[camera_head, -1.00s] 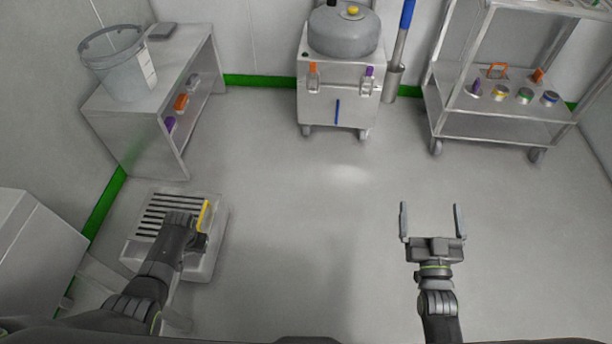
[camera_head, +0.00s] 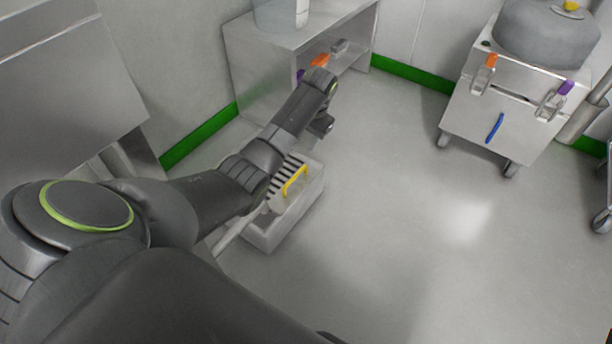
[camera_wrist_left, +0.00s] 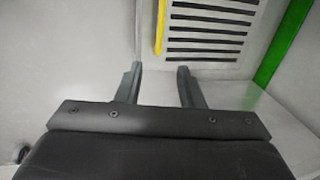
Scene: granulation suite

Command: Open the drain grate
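The drain grate (camera_head: 287,176) is a slotted plate lying on a pale box-shaped drain base (camera_head: 285,228) on the floor, partly hidden behind my left arm. A yellow handle (camera_head: 294,181) runs along its right side. In the left wrist view the slots (camera_wrist_left: 206,32) and the yellow handle (camera_wrist_left: 159,28) show beyond the fingertips. My left gripper (camera_wrist_left: 160,68) is open, its two fingers apart with nothing between them. The handle lies ahead of the gap and does not appear to be between the fingers. In the head view the left fingers are hidden by the wrist. My right gripper is not in view.
A steel bench (camera_head: 262,59) stands by the wall behind the drain, with a clear bucket (camera_head: 277,14) on top. A wheeled cabinet (camera_head: 492,121) with a grey vessel (camera_head: 545,38) is at the back right. A steel cabinet (camera_head: 62,95) stands at left. The floor to the right is clear.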

